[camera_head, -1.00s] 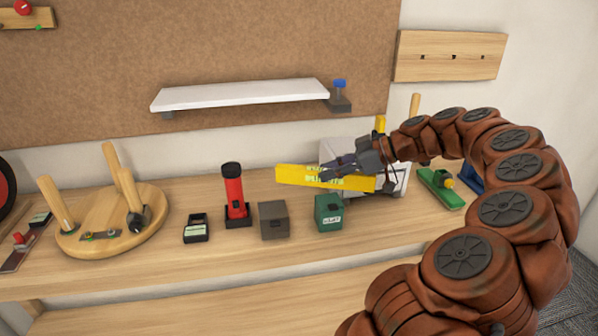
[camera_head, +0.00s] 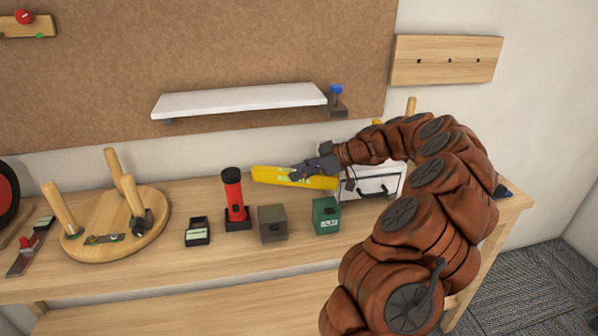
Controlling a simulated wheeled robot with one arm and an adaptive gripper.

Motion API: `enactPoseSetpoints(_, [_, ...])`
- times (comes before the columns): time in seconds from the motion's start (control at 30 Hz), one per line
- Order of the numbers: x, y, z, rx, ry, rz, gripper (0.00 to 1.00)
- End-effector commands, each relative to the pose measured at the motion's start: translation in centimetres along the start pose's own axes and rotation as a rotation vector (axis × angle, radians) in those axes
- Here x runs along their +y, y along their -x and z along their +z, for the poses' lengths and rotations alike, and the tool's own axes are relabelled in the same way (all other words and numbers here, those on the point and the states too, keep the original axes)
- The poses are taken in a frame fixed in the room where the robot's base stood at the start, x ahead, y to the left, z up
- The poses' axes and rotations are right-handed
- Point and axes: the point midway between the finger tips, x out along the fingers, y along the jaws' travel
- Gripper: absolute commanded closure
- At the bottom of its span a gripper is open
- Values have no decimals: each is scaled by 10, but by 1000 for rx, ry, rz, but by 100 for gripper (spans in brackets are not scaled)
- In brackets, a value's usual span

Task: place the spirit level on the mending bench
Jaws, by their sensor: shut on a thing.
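The spirit level is a long yellow bar (camera_head: 270,176) with faint green marks on its side. My gripper (camera_head: 302,172) is shut on it, right of its middle, and my fingers hide part of it. The level is nearly horizontal, its right end slightly lower. It appears held above the back of the wooden bench (camera_head: 290,258), in front of the wall; the exact gap below it is hard to tell. The red and black torch (camera_head: 234,198) stands just left of the level's left end.
A grey box (camera_head: 272,223) and a green box (camera_head: 326,216) stand below the level. A white case (camera_head: 378,184) is partly behind my arm. A round wooden board with pegs (camera_head: 105,238) and a small black tray (camera_head: 198,231) are at left. A white shelf (camera_head: 240,100) hangs above.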

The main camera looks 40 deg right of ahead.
Motion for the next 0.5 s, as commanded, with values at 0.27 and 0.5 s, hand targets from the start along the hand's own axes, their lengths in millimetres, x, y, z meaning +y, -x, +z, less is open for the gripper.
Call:
enactPoseSetpoints(0.27, [0, -4, 7, 0, 0, 0, 100])
enactPoseSetpoints(0.5, [0, -5, 9, 1, 0, 0, 100])
